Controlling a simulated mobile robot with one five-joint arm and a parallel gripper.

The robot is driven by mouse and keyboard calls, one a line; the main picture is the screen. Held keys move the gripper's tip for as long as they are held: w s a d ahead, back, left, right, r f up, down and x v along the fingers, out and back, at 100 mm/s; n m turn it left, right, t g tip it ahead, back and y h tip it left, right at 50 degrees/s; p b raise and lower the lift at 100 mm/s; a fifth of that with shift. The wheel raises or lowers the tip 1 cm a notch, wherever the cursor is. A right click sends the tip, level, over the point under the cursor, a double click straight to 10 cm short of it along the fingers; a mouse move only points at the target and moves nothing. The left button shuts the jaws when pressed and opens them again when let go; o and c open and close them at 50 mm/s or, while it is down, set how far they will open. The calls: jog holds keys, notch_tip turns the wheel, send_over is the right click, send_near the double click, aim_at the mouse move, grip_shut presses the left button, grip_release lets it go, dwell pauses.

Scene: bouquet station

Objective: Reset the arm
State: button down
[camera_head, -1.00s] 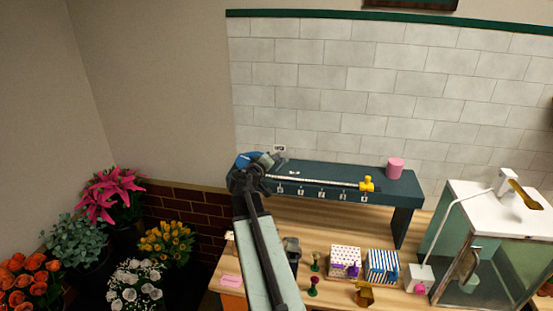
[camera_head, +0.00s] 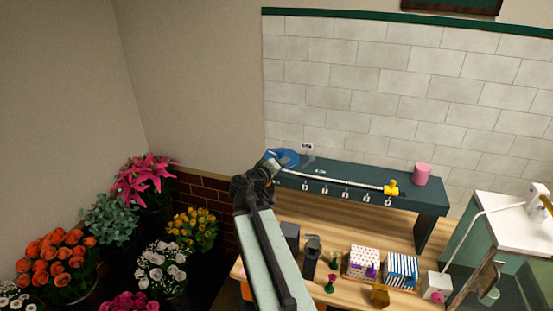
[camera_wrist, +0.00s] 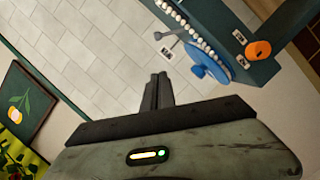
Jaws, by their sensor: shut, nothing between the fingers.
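My gripper shows in the wrist view (camera_wrist: 157,92) with its two dark fingers together and nothing between them, in front of the tiled wall. In the head view my arm reaches up from the bottom, and its dark wrist end (camera_head: 262,175) is at the left end of the dark green shelf (camera_head: 430,195). The fingers are too small to make out there. A blue round thing (camera_head: 284,158) lies just behind the wrist end; it also shows in the wrist view (camera_wrist: 211,68), right of the fingers and apart from them.
The wooden counter (camera_head: 330,228) holds a dotted box (camera_head: 361,262), a striped box (camera_head: 401,269) and small items. A pink cylinder (camera_head: 422,174) and a yellow piece (camera_head: 391,188) are on the shelf. A glass case (camera_head: 500,255) stands right. Flowers (camera_head: 55,258) fill the lower left.

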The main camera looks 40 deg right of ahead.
jog(key=w+a+f+t+y+b, duration=0.1)
jog(key=w+a+f+y+b, duration=0.2)
jog(key=a+f+b, duration=0.65)
jog(key=w+a+f+y+b, duration=0.3)
jog(key=w+a+f+b, duration=0.1)
jog(key=a+f, duration=0.95)
jog(key=s+a+f+n+g+y+b, duration=0.1)
jog(key=s+a+f+y, duration=0.2)
jog(key=a, duration=0.4)
jog(key=s+a+f+n+g+y, duration=0.1)
jog(key=s+a+f+g+y, duration=0.1)
jog(key=a, duration=0.5)
jog(key=s+a+f+n+g+y+b, duration=0.1)
jog(key=s+a+f+g+y, duration=0.1)
jog(key=s+a+f+y, duration=0.2)
notch_tip(320, 180, down, 4)
jog(key=s+a, duration=0.1)
jog(key=a, duration=0.1)
jog(key=shift+s+a+r+b, duration=0.2)
jog(key=shift+a+b, duration=0.1)
jog(key=shift+a, duration=0.1)
jog(key=c, duration=2.1)
grip_release()
jog(key=shift+w, duration=0.1)
jog(key=shift+c, duration=0.2)
